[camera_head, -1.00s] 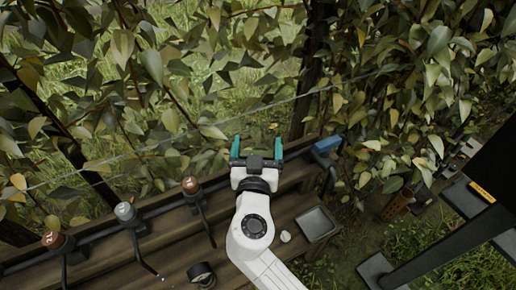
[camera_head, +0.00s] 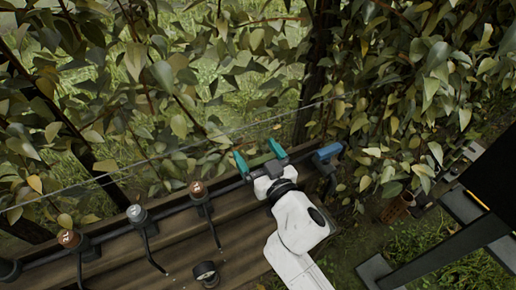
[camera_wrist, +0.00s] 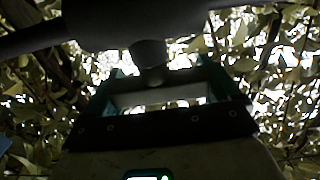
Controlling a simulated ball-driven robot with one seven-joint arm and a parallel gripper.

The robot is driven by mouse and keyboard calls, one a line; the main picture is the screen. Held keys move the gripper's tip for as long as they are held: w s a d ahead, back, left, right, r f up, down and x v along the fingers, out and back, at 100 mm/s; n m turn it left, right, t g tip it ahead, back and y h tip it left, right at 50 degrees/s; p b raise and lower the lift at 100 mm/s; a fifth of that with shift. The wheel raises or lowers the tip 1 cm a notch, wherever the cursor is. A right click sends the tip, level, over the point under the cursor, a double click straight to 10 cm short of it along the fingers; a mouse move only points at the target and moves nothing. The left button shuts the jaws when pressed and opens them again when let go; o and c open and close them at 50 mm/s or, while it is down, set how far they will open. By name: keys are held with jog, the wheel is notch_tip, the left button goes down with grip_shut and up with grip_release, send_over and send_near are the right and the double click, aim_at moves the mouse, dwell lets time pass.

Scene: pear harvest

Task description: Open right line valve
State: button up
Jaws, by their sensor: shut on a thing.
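My gripper (camera_head: 260,156) is over the dark pipe along the back of the wooden bench. Its teal fingers stand well apart, closed on a dark green bar (camera_head: 262,159) that seems to be a valve handle. In the wrist view, a dark pipe (camera_wrist: 65,32) crosses the top and a short round stub (camera_wrist: 149,57) hangs between the fingers; the grip itself is too dark to make out. A blue-topped fitting (camera_head: 327,152) stands apart, just right of my gripper.
Several capped fittings with bent dark rods line the pipe at left, including a brown-capped one (camera_head: 198,188) and a grey-capped one (camera_head: 137,213). A dark round object (camera_head: 205,273) is on the bench (camera_head: 185,250). Leaves crowd behind; a dark frame (camera_head: 435,245) stands at right.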

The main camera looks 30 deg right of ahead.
dwell(0.4)
jog(key=o, duration=0.8)
jog(key=s+b, duration=0.2)
jog(key=s, duration=0.9)
jog(key=shift+d, duration=0.1)
